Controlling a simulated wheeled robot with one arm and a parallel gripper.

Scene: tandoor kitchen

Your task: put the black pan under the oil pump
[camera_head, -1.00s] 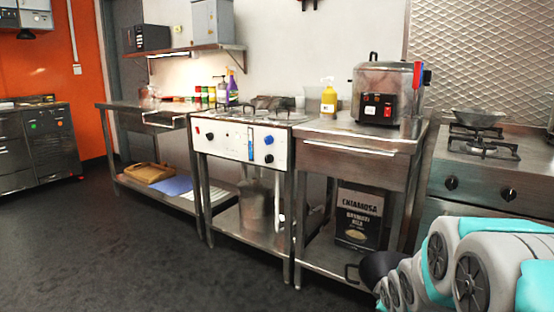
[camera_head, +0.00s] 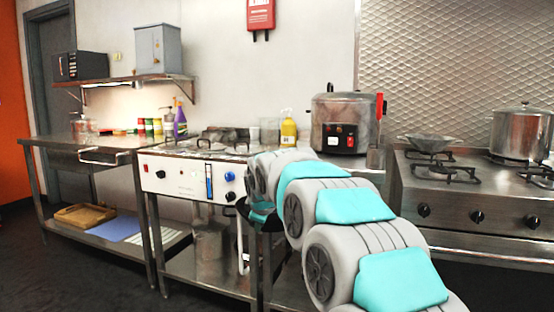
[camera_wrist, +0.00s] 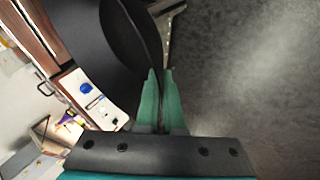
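The black pan (camera_wrist: 95,45) fills the upper left of the wrist view, very close to the camera. My gripper (camera_wrist: 160,75) has its two green fingers close together on the pan's rim. In the head view, my arm hides most of the gripper and pan; a dark curved edge shows beside the arm's far end, in front of the counter. A yellow pump-topped bottle (camera_head: 288,130), possibly the oil pump, stands on the counter left of the large steel cooker. Another pump-topped bottle (camera_head: 168,122) stands farther left, by the purple spray bottle.
A white-fronted stove (camera_head: 190,178) stands in the middle, with a steel table (camera_head: 75,142) to its left. The steel cooker (camera_head: 345,122) sits on the right counter. A hob at right holds a shallow wok (camera_head: 428,142) and a tall pot (camera_head: 522,132). Dark floor (camera_wrist: 245,80) is open.

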